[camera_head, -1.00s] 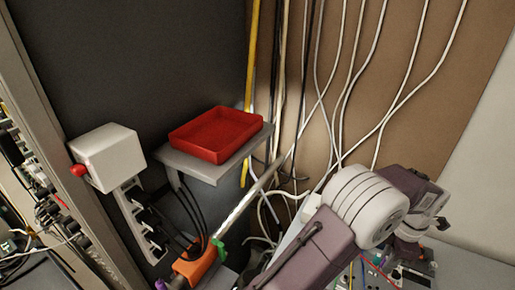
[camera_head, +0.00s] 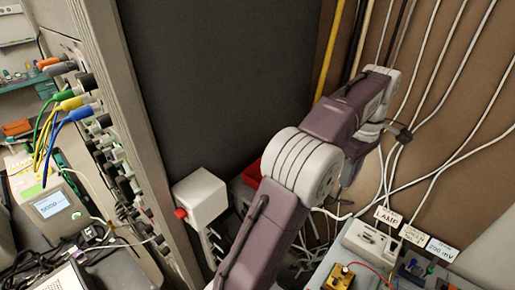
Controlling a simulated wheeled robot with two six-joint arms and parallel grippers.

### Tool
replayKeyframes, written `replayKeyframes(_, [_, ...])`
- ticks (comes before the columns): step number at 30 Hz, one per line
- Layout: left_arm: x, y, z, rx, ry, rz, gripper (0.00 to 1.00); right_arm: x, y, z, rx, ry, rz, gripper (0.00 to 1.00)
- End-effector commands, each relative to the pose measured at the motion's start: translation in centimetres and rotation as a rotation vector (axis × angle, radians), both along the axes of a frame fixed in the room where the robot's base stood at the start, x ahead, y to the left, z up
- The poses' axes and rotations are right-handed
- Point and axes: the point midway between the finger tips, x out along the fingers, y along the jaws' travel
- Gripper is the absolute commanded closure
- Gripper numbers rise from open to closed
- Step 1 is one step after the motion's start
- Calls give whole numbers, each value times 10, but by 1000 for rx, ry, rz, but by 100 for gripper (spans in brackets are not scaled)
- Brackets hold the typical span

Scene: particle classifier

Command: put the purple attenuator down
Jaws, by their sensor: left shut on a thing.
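My left arm comes up from the bottom middle, and its forearm reaches toward the back wall. My left gripper (camera_head: 347,172) shows only in part below the wrist, beside the large pale elbow joint. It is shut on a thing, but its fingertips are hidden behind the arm. I cannot make out the purple attenuator itself. My right gripper is not in view.
A white box with a red knob (camera_head: 203,198) stands left of the arm. A red tray (camera_head: 250,173) is mostly hidden behind the elbow. A bench with labelled instruments (camera_head: 371,242) is at lower right. A rack panel with cables (camera_head: 110,150) stands at left.

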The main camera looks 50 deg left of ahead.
Motion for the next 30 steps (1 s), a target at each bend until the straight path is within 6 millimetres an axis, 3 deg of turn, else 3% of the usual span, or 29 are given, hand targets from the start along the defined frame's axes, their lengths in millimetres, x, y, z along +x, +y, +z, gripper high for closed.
replayKeyframes(1, [4, 6, 37, 0, -2, 16, 100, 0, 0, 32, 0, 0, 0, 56])
replayKeyframes(3, [5, 14, 57, 0, 1, 35, 100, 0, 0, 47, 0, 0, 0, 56])
replayKeyframes(9, [3, 25, 76, 0, 2, 64, 100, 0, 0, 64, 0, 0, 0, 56])
replayKeyframes(15, [0, 32, 68, 0, 3, 70, 100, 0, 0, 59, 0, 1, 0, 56])
replayKeyframes(24, [-24, 107, 24, -2, 5, 74, 100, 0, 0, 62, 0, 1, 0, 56])
replayKeyframes(30, [-31, 135, 5, -1, 2, 68, 100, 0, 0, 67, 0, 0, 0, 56])
